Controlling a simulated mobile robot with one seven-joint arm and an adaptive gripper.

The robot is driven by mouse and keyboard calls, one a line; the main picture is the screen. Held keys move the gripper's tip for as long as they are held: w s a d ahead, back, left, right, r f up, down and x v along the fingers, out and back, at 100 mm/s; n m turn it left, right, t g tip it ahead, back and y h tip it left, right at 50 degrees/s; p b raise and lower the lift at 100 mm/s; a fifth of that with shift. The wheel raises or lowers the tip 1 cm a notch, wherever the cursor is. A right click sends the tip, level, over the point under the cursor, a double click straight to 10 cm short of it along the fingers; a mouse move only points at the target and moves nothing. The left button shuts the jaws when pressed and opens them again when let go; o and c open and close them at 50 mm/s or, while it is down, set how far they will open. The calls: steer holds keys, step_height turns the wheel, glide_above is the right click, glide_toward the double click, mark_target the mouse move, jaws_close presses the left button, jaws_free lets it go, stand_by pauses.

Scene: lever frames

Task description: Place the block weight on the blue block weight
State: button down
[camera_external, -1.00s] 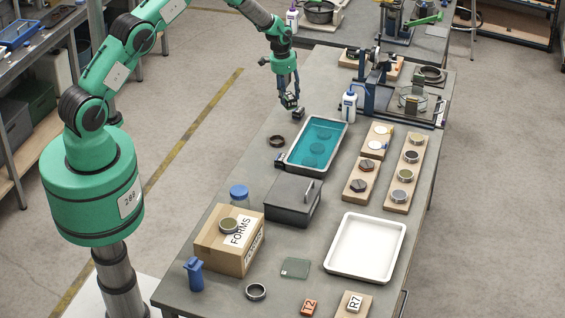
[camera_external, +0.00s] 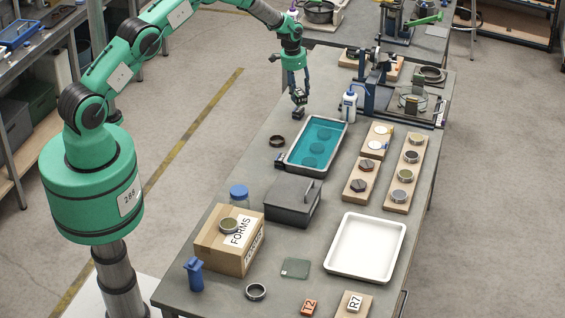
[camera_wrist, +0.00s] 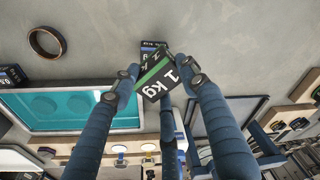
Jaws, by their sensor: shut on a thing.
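My gripper (camera_external: 299,97) is over the far left part of the bench, and its fingers also show in the wrist view (camera_wrist: 160,82). They are shut on a dark block weight (camera_wrist: 160,77) with a green stripe and white "1 kg" lettering, held tilted in the picture. Just beyond it in the wrist view is another dark block (camera_wrist: 150,46) with pale lettering, partly hidden by the held one. It shows in the external view as a small dark block (camera_external: 298,112) on the bench below my gripper.
A teal liquid bath (camera_external: 316,143) stands close in front of the blocks. A white bottle (camera_external: 348,106) and a blue metal stand (camera_external: 374,85) are to the right. Bare bench lies around the blocks.

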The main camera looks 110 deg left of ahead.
mark_target(297, 92)
steer(key=shift+a, duration=0.1)
steer(key=shift+f+p, duration=0.45)
steer(key=shift+f, duration=1.2)
steer(key=c, duration=0.9)
jaws_free()
steer(key=shift+f, duration=0.15)
steer(key=shift+c, duration=0.2)
steer(key=shift+s+d+r+b, duration=0.25)
steer(key=shift+r+b, duration=0.1)
steer(key=shift+r, duration=1.65)
steer(key=shift+s+d+r+b, duration=0.2)
steer(key=shift+r+b, duration=0.1)
steer(key=shift+r, duration=1.7)
steer(key=shift+s+d+r+b, duration=0.15)
steer(key=shift+d+r+b, duration=0.15)
steer(key=shift+r, duration=1.7)
